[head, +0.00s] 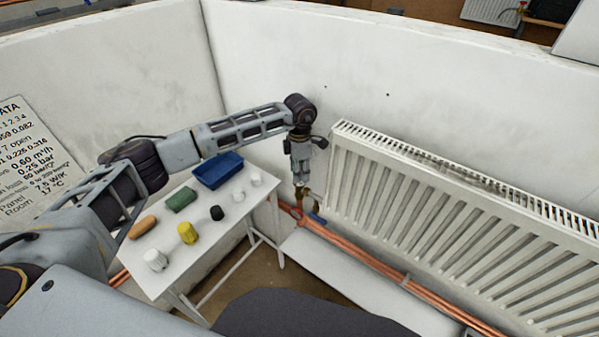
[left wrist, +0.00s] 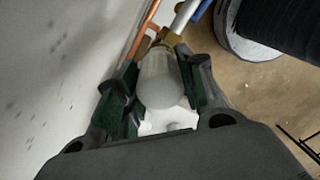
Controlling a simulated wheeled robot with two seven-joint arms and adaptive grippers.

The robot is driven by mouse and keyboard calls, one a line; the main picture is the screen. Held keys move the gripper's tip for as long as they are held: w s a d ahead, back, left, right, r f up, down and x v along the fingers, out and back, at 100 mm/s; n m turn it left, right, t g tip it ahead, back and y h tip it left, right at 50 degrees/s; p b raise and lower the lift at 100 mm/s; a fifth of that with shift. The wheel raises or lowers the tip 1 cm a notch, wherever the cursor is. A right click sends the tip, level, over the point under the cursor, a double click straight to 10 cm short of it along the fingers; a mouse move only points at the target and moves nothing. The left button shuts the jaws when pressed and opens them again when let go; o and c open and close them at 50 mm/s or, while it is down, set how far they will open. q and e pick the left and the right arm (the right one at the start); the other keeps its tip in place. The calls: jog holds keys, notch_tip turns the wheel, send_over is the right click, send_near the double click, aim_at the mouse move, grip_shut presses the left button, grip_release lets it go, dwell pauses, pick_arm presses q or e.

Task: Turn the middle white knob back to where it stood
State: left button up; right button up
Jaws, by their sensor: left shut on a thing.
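A white knob (left wrist: 161,80) sits on a brass valve fitting (left wrist: 165,38) beside the wall, seen in the left wrist view. My left gripper (left wrist: 164,92) has its dark green fingers closed around the knob, one on each side. In the head view my left gripper (head: 301,180) points down at the lower left end of the radiator (head: 440,220), over the brass valve (head: 308,204). The knob itself is hidden by the fingers there. No mark showing the knob's turn is readable. My right gripper is not in view.
A white table (head: 215,235) left of the valve holds a blue tray (head: 218,171), a yellow knob (head: 187,232), a black knob (head: 217,213), several white pieces, and green and orange-brown blocks. Copper pipes (head: 350,250) run below the radiator. Walls stand close behind the gripper.

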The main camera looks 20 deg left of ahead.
pick_arm(q)
jog(key=shift+n, duration=0.8)
jog(key=shift+n+b, duration=0.3)
jog(key=shift+n, duration=0.7)
jog(key=o, duration=1)
jog(key=shift+r, duration=0.95)
notch_tip(320, 180, up, 10)
jog(key=shift+r, duration=0.1)
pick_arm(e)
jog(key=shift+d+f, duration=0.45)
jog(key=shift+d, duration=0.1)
